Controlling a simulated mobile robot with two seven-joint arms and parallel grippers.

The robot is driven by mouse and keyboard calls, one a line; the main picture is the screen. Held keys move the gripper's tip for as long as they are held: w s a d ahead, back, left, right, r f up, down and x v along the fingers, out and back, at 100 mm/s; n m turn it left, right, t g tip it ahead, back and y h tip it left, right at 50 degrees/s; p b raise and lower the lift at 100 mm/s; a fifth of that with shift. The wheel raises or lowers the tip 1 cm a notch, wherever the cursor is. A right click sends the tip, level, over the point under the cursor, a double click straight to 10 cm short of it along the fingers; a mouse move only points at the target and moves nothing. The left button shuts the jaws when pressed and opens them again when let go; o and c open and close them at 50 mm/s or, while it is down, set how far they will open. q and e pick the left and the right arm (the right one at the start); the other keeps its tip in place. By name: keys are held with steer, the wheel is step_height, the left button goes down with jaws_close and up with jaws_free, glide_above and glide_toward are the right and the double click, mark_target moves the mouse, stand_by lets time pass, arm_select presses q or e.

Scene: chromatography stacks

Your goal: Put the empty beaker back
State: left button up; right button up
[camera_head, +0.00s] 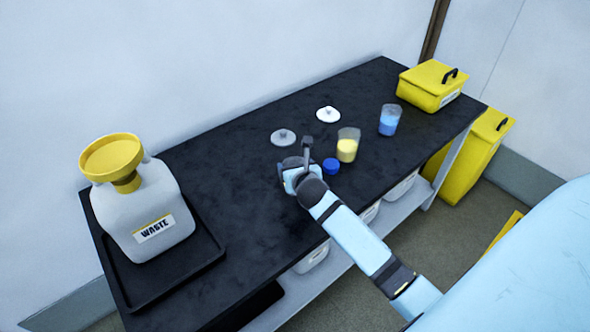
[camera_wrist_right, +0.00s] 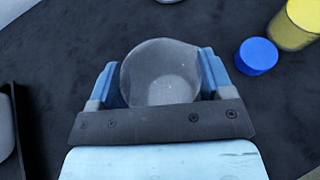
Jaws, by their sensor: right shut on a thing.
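My right gripper (camera_head: 299,165) is over the middle of the black bench. In the right wrist view its blue fingers (camera_wrist_right: 160,70) are shut on the sides of a clear, empty beaker (camera_wrist_right: 162,85), seen from above. In the head view the gripper hides most of that beaker, and I cannot tell if it touches the bench. My left gripper is not in view.
Right of the gripper are a blue cap (camera_head: 331,166), a beaker of yellow liquid (camera_head: 347,149) and a beaker of blue liquid (camera_head: 388,124). Two lids (camera_head: 283,137) (camera_head: 328,114) lie behind. A waste jug (camera_head: 146,215) stands left, on a tray (camera_head: 205,258); a yellow box (camera_head: 428,88) is far right.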

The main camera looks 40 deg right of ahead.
steer(key=shift+f, duration=0.15)
steer(key=o, duration=1.1)
steer(key=shift+c, duration=0.2)
steer(key=shift+s, duration=0.1)
steer(key=p+v, duration=0.1)
steer(key=v, duration=1.1)
